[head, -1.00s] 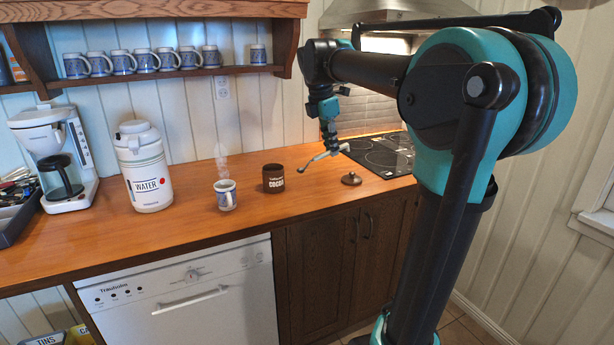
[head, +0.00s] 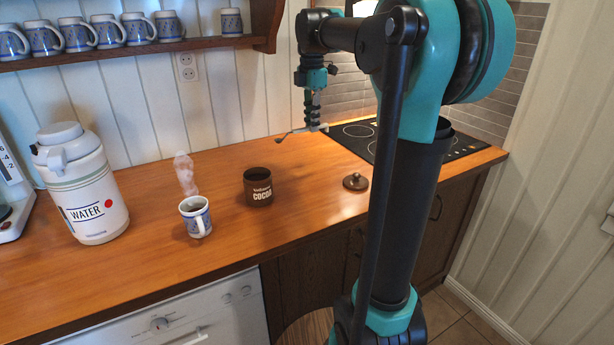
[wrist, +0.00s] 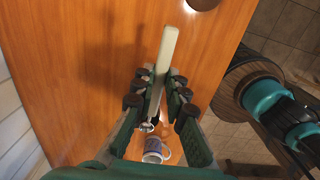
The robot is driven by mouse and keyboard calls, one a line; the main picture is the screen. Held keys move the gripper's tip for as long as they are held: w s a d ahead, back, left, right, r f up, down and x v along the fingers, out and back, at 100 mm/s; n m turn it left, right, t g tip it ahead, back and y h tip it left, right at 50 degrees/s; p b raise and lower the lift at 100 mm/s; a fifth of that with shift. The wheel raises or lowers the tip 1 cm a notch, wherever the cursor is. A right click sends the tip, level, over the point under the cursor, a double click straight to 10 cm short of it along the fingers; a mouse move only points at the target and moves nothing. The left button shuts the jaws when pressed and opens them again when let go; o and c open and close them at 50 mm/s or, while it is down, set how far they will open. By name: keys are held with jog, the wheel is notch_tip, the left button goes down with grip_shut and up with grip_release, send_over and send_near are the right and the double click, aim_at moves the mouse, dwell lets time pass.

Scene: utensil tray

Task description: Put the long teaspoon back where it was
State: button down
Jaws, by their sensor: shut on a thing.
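My gripper (head: 314,122) is shut on the long teaspoon (head: 290,133) and holds it above the counter, right of the cocoa tin. In the head view the spoon's bowl end points left. In the wrist view the pale handle (wrist: 167,50) runs up between the fingers of my gripper (wrist: 158,92), and the small metal bowl end (wrist: 147,127) points down the picture. The blue and white mug (head: 196,216) stands on the counter with steam above it; it also shows in the wrist view (wrist: 153,146).
The open brown cocoa tin (head: 258,187) stands right of the mug, its lid (head: 355,182) farther right. A white water jug (head: 82,190) stands at the left, beside a partly visible coffee maker (head: 10,205). The hob (head: 360,135) is behind. The wooden counter (head: 300,215) is clear in front.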

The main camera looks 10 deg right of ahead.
notch_tip(320, 180, down, 17)
jog(key=shift+f, duration=0.15)
dwell(0.4)
jog(key=c, duration=1.6)
grip_release()
jog(key=shift+o, duration=0.2)
notch_tip(320, 180, up, 12)
jog(key=shift+s, duration=0.2)
